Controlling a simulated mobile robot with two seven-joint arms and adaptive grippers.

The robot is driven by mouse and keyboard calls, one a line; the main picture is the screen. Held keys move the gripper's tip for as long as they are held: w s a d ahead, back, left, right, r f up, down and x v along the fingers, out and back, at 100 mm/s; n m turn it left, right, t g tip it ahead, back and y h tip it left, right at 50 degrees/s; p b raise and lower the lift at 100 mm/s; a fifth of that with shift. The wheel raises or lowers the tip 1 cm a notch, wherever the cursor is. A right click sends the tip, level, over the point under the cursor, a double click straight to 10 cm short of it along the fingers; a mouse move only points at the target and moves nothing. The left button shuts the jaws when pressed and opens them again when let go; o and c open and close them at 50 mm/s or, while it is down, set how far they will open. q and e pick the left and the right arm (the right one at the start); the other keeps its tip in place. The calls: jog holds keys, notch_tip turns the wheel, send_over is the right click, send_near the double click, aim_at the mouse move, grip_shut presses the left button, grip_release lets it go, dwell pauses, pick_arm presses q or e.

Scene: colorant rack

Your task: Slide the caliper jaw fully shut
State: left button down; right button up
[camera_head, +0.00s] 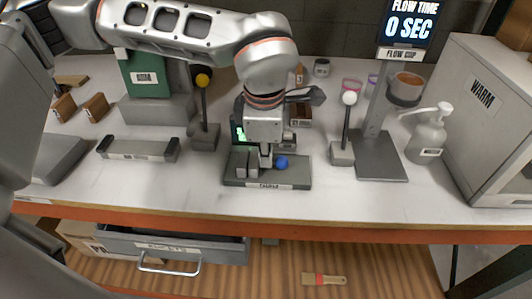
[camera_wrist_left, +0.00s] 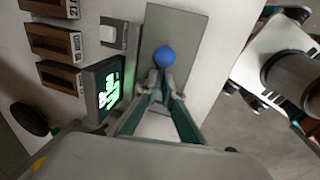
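The caliper is a grey plate (camera_head: 300,180) with a label on its front edge, on the table's middle; its plate also shows in the left wrist view (camera_wrist_left: 190,25). Two upright grey jaw blocks (camera_head: 247,165) stand on its left part with a narrow gap. A blue ball knob (camera_head: 281,162) sits right of them and shows in the left wrist view (camera_wrist_left: 164,57). My left gripper (camera_head: 266,162) points down over the plate, between the blocks and the knob. Its fingertips (camera_wrist_left: 160,82) are together beside the knob; contact is unclear. My right gripper is not in view.
A green-lit display (camera_wrist_left: 110,88) stands behind the plate. A flow cup stand (camera_head: 380,160) and pump bottle (camera_head: 428,138) are further right. The table front is clear.

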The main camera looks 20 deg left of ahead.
pick_arm(q)
jog(key=shift+a, duration=0.1)
jog(key=shift+s+a, duration=0.1)
jog(key=shift+a, duration=0.2)
jog(key=c, duration=2.2)
grip_release()
jog(key=shift+a, duration=0.1)
jog(key=shift+r, duration=0.15)
jog(key=r, duration=0.4)
jog(key=s+r, duration=0.1)
jog(key=r, duration=0.2)
jog(key=s+r, duration=0.1)
jog(key=r, duration=0.3)
jog(key=shift+s+d+r, duration=0.15)
jog(key=shift+d+r, duration=0.15)
jog(key=shift+d, duration=0.1)
